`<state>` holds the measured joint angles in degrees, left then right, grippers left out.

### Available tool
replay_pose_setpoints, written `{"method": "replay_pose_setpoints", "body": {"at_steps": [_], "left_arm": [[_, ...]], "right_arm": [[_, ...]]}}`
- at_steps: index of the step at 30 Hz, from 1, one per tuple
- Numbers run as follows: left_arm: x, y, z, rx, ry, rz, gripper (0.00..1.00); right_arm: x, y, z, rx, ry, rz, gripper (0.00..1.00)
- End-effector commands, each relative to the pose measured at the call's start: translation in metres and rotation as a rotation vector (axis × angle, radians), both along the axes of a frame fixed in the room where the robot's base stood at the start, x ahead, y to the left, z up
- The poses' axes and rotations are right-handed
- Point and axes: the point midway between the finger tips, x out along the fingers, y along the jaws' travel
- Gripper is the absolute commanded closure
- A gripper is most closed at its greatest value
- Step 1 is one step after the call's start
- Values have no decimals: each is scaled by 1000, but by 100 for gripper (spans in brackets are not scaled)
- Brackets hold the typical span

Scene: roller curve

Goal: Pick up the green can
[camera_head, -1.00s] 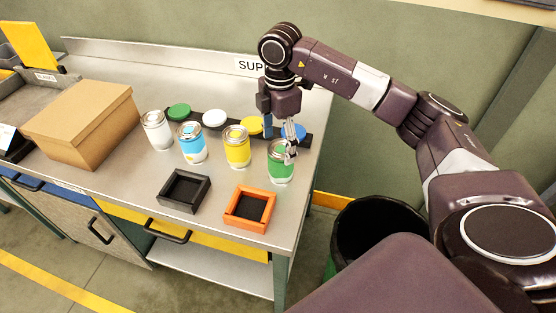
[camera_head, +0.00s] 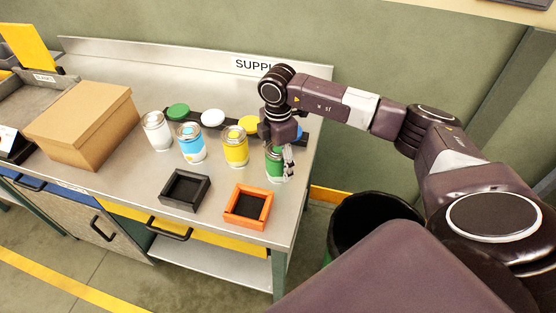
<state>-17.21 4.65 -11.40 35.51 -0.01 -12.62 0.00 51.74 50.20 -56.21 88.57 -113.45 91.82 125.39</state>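The green can (camera_head: 274,163) stands upright on the metal bench, at the right end of a row of cans. My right gripper (camera_head: 281,162) comes down over it from above, with a finger showing along the can's right side. The arm and gripper cover the can's top. Only one finger shows clearly, so I cannot tell whether it touches the can or how far the fingers are closed. My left gripper is not in view.
White (camera_head: 156,131), blue (camera_head: 191,143) and yellow (camera_head: 235,146) cans stand to the left. A black tray (camera_head: 184,207) and an orange tray (camera_head: 265,222) lie in front. A cardboard box (camera_head: 82,125) is at left. A dark bin (camera_head: 337,225) stands right of the bench.

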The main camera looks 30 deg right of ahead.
Motion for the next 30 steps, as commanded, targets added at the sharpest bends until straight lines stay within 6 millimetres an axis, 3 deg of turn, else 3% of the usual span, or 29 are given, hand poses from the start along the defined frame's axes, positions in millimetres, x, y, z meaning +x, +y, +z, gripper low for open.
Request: {"method": "replay_pose_setpoints", "body": {"at_steps": [2, 11, 23, 30], "left_arm": [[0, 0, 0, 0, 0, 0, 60], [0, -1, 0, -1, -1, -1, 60], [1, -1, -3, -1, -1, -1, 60], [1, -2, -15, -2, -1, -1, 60]], "right_arm": [[0, 0, 0, 0, 0, 0, 44], [0, 0, 1, 1, 0, 0, 77], [1, 1, 8, 2, -3, 0, 77], [2, 1, 45, 2, -7, 1, 77]]}}
